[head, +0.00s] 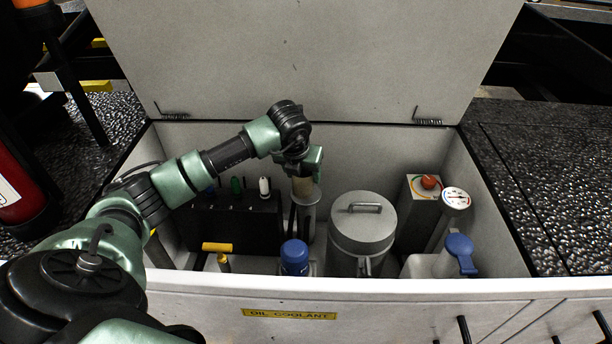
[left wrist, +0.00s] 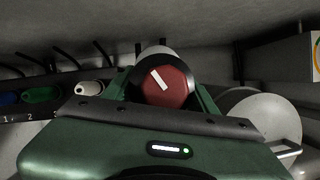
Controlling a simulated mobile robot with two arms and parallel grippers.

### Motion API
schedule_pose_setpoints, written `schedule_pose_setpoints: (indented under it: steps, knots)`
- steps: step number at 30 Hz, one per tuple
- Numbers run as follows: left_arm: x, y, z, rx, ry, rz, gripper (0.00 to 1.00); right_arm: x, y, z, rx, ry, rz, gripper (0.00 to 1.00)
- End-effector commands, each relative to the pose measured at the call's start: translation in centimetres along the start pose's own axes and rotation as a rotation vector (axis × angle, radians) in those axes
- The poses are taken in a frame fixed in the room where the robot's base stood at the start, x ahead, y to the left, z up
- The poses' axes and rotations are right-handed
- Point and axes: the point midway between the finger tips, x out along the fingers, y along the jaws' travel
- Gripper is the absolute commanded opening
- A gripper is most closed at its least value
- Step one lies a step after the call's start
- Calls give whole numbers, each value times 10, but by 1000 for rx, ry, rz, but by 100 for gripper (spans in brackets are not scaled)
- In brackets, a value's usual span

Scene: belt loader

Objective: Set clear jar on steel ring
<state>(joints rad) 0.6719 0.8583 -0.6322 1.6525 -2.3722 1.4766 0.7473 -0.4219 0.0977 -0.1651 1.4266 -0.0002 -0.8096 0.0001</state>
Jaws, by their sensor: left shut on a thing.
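My left gripper (head: 304,168) reaches down into the open bin at its back middle. It is shut on a small jar (head: 303,187) with tan contents, which looks like the clear jar. In the left wrist view, a red round top with a white mark (left wrist: 166,86) sits between my green fingers. Below the jar in the head view is a grey upright cylinder (head: 312,203), perhaps the steel ring's stand. Its rim is partly hidden, and I cannot tell whether the jar touches it. My right gripper is not in view.
A large grey lidded canister (head: 362,238) stands right of the jar. A black rack (head: 235,222) with coloured plugs is at left. A blue-capped bottle (head: 295,258), yellow T-handle (head: 217,247), gauge (head: 455,199), red-button box (head: 418,196) and blue-capped jug (head: 460,250) crowd the bin.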

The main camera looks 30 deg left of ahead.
Motion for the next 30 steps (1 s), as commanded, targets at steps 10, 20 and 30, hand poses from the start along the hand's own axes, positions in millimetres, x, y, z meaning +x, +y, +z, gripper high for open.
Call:
schedule_pose_setpoints:
  steps: [10,20,30]
  knots:
    - [18,0,24,1,1,1,3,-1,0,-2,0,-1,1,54]
    - [44,0,13,1,0,0,3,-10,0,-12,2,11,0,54]
    - [44,0,12,1,1,1,79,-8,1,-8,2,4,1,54]
